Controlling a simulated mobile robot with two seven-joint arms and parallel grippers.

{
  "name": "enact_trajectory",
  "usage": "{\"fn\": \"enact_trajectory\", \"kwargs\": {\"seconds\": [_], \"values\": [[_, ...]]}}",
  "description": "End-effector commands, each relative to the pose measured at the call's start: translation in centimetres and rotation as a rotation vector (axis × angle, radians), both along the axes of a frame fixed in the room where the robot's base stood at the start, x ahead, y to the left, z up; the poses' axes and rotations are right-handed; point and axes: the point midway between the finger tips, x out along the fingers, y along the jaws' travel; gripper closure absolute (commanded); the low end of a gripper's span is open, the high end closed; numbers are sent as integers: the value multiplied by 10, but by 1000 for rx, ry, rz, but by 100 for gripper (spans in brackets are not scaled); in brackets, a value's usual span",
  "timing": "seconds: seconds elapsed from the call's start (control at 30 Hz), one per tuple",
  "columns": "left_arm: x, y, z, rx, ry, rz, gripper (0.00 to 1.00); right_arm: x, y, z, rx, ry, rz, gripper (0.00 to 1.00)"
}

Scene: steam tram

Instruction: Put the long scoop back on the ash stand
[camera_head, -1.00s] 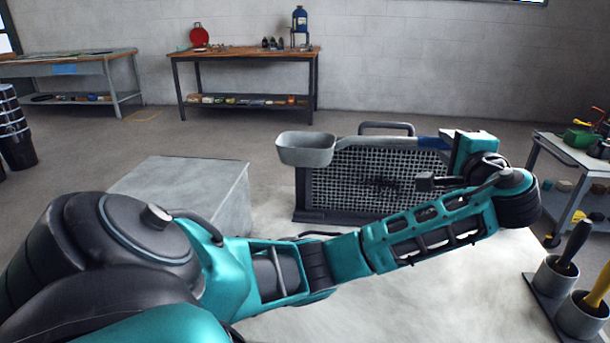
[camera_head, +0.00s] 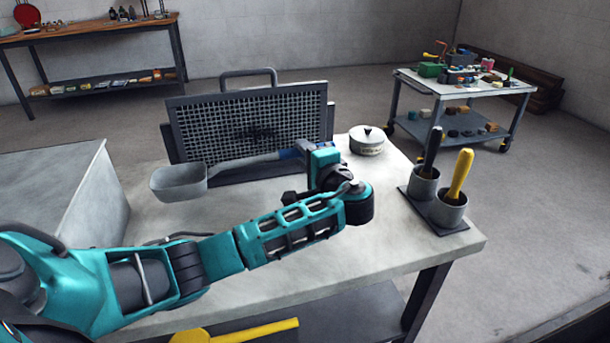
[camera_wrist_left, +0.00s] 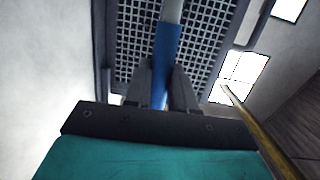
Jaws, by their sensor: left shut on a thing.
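The long scoop has a grey pan (camera_head: 180,182) at the left and a handle with a blue grip (camera_head: 288,154). My left gripper (camera_head: 304,152) is shut on the blue grip, which also shows between its fingers in the left wrist view (camera_wrist_left: 161,75). The scoop is held across the front of an upright mesh screen (camera_head: 250,125). Whether its pan touches the table is not clear. At the table's right end, a dark base (camera_head: 441,229) carries two grey cups with a black-handled and a yellow-handled tool. I cannot tell whether this is the ash stand. My right gripper is out of view.
The pale table (camera_head: 240,240) has bare room in front of the screen. A lidded pot (camera_head: 367,142) stands right of the screen. A grey block (camera_head: 60,190) is at the left. A yellow tool (camera_head: 250,331) lies below the tabletop. A trolley (camera_head: 470,95) stands beyond.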

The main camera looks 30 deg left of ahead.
Motion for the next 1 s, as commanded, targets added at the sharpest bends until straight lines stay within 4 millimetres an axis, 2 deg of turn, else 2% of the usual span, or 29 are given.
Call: {"fn": "enact_trajectory", "kwargs": {"seconds": [0.33,0.77,0.8,1.0], "values": [[0,0,-42,4,3,1,100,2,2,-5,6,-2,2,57],[0,0,-49,3,1,0,100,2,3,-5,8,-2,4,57],[0,0,-49,-1,-1,0,73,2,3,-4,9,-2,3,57],[0,0,-49,0,0,0,54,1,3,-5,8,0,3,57]]}}
